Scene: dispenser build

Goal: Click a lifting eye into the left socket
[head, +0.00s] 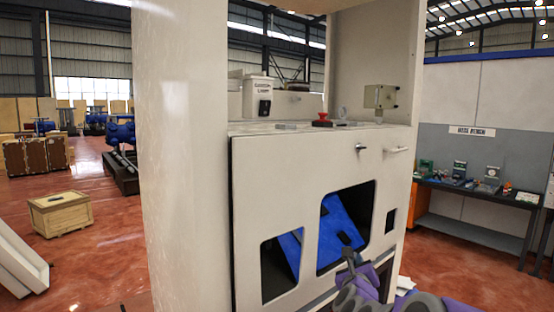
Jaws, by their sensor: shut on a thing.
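My gripper (349,262) is at the bottom, right of centre, at the end of my purple and grey arm. It is in front of the lower opening of the pale dispenser cabinet (335,153). It is shut on a small dark grey part, too small and dark to identify clearly as a lifting eye. A tilted blue panel (343,222) shows inside the cabinet through the openings. I cannot make out the left socket in this view.
A wide pale column (178,150) stands at the cabinet's left. A red button (322,119) and a grey box (380,97) are at the cabinet's top ledge. A workbench (475,190) stands at the right, a wooden crate (61,213) at the left.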

